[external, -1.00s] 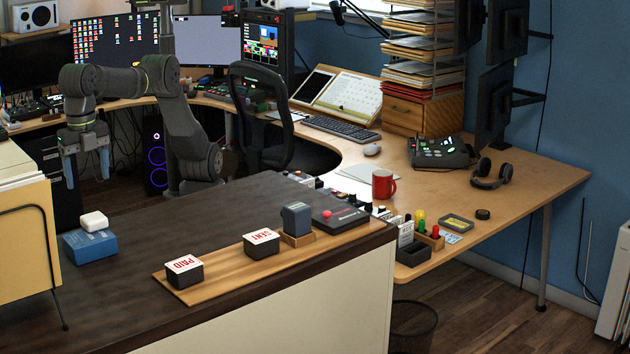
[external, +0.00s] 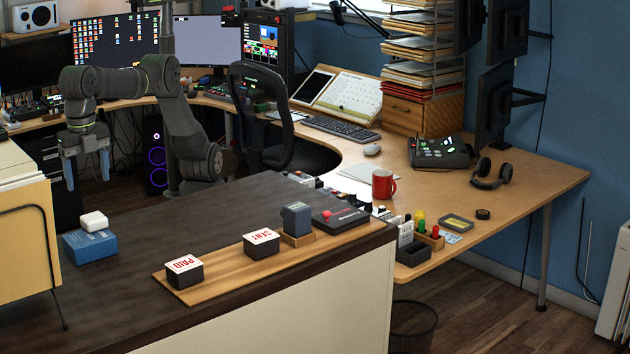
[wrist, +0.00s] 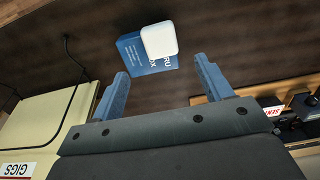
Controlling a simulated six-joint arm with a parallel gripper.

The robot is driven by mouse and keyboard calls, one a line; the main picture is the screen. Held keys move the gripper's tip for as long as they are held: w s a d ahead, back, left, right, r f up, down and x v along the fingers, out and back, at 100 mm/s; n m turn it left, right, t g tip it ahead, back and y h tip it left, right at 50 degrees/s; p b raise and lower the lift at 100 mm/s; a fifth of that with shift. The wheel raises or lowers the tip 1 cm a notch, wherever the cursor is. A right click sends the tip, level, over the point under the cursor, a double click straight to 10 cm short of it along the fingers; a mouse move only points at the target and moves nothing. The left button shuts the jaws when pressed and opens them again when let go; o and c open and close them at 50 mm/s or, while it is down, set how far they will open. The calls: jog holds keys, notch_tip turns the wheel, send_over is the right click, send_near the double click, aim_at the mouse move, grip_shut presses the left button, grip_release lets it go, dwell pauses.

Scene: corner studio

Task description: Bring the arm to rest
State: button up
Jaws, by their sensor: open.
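My gripper (external: 87,170) hangs fingers down at the left in the external view, above the far side of the dark counter. Its two blue fingers are apart with nothing between them. They also show in the wrist view (wrist: 160,88), spread wide. A blue box (external: 90,246) with a white block (external: 94,221) on top stands on the counter, nearer the camera than my gripper. In the wrist view the blue box (wrist: 135,58) and white block (wrist: 160,40) lie beyond the fingertips, apart from them.
A wooden board (external: 220,268) on the dark counter (external: 150,230) holds the PAID stamp (external: 184,273), the SENT stamp (external: 261,243) and a grey stamp (external: 296,219). A cream cabinet (external: 25,235) stands close at the left. An office chair (external: 262,115) stands behind the counter.

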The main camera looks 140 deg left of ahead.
aim_at(93, 216)
notch_tip(93, 216, down, 10)
jog(key=shift+r, duration=0.15)
notch_tip(93, 216, up, 2)
jog(key=shift+r, duration=0.85)
jog(key=shift+f, duration=0.1)
